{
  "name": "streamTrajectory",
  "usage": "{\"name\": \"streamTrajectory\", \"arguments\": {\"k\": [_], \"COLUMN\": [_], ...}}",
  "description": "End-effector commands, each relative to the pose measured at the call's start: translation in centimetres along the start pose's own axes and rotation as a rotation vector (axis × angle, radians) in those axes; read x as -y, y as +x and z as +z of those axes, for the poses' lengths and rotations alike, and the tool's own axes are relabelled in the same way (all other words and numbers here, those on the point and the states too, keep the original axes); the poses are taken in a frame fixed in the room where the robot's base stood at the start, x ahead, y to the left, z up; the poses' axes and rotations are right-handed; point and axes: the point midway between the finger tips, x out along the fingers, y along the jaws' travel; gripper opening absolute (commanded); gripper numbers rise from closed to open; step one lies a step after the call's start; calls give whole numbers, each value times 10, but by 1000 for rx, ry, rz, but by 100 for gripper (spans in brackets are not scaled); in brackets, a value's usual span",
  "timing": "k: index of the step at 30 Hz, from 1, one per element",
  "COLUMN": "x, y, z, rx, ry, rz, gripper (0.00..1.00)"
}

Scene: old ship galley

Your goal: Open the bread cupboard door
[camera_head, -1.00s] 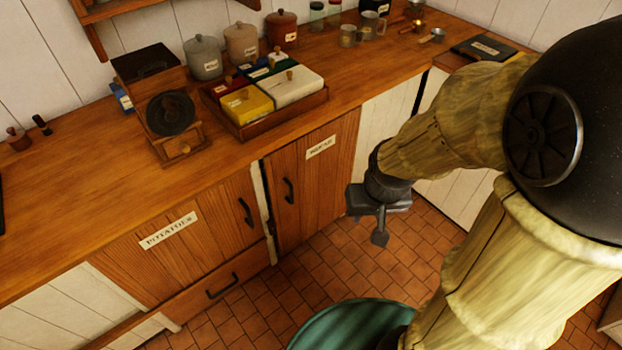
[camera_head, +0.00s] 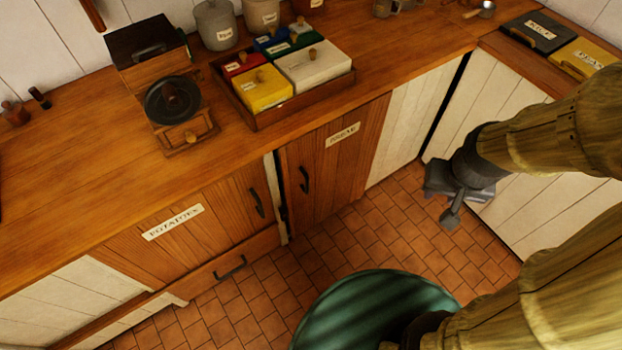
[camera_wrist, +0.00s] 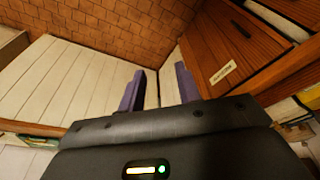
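The bread cupboard door (camera_head: 335,165) is brown wood with a small pale label near its top right, hard to read in the head view. Its dark upright handle (camera_head: 305,180) is near the left edge. The door looks shut. My gripper (camera_head: 452,212) is in the air to the right of the door, apart from the handle. In the wrist view the two purple fingers (camera_wrist: 160,88) stand apart with nothing between them. The labelled door (camera_wrist: 205,40) shows there at the upper right, with its handle (camera_wrist: 240,30) near the top.
The potatoes cupboard door (camera_head: 200,222) is on the left, with a drawer (camera_head: 225,270) below. The counter above holds a coffee grinder (camera_head: 175,110) and a tray (camera_head: 305,103) of coloured boxes. White panels (camera_head: 500,130) stand on the right. Tiled floor (camera_head: 350,240) before the door is clear.

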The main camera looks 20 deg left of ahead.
Motion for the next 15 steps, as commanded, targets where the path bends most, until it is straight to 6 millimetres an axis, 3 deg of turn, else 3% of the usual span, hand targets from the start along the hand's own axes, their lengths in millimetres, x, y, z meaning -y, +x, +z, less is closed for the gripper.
{"name": "streamTrajectory", "arguments": {"k": [5, 8, 11, 15], "x": [0, -1, -4, -3], "y": [2, 13, 35, 81], "z": [0, -2, -9, -24], "rx": [-2, -17, -55, -144], "ry": [-2, -14, -43, -119], "rz": [1, 4, 14, 23], "gripper": [34, 34, 34, 34]}}
